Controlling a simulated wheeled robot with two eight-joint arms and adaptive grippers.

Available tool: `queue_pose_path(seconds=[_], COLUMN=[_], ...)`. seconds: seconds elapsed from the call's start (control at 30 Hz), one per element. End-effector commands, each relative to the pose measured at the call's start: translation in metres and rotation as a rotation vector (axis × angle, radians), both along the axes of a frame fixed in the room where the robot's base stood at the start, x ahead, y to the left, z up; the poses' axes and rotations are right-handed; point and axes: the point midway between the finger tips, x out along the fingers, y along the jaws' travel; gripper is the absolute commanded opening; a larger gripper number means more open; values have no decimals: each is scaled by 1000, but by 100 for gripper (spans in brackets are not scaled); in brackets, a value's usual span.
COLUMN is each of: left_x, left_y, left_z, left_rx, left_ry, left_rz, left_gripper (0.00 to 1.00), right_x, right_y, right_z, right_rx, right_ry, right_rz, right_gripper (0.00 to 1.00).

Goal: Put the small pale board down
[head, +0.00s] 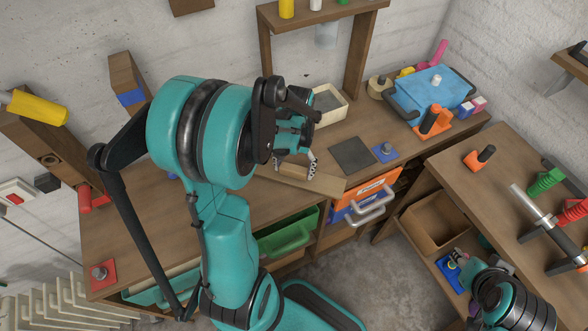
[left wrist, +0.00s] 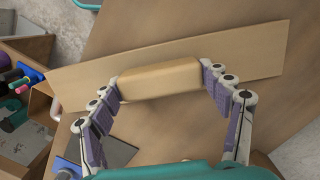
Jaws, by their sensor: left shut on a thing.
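The small pale board (left wrist: 250,52) is long, flat and wooden in the left wrist view, with a thicker pale block lying along its middle. I cannot tell whether the block is fixed to it. My left gripper (left wrist: 161,84) has its fingers against the two ends of this block. In the head view the board (head: 325,184) lies level along the bench's front edge, under my left gripper (head: 295,170). Whether it touches the bench is unclear. My right gripper (head: 462,258) is partly seen at lower right, and its jaws are unclear.
The wooden bench (head: 150,235) has a dark square plate (head: 352,154), a blue piece with a knob (head: 384,152) and a cream tray (head: 327,104) near the board. A blue toolbox (head: 432,88) stands at the back right. Green (head: 285,240) and orange (head: 365,188) drawers sit below.

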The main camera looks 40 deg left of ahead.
Motion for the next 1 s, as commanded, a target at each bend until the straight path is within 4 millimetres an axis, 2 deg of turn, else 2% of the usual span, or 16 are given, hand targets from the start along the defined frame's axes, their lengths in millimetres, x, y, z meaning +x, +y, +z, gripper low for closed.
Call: queue_pose_path(seconds=[0.3, 0.33, 0.4, 0.77, 0.87, 1.0], left_x=[0, 0, 0, 0, 0, 3], left_y=[0, 0, 0, 0, 0, 1], left_z=[-3, -2, -2, 0, 9, 37], left_rx=[0, 0, 0, 0, 0, 0], left_ry=[0, 0, 0, 0, 0, 0], left_rz=[0, 0, 0, 0, 0, 0], left_gripper=[32, 85, 98, 98, 98, 98], right_x=[0, 0, 0, 0, 0, 0], right_y=[0, 0, 0, 0, 0, 0], right_z=[-3, -2, -2, 0, 5, 16], right_rx=[0, 0, 0, 0, 0, 0], right_ry=[0, 0, 0, 0, 0, 0], right_rz=[0, 0, 0, 0, 0, 0], right_gripper=[40, 40, 40, 40, 40, 40])
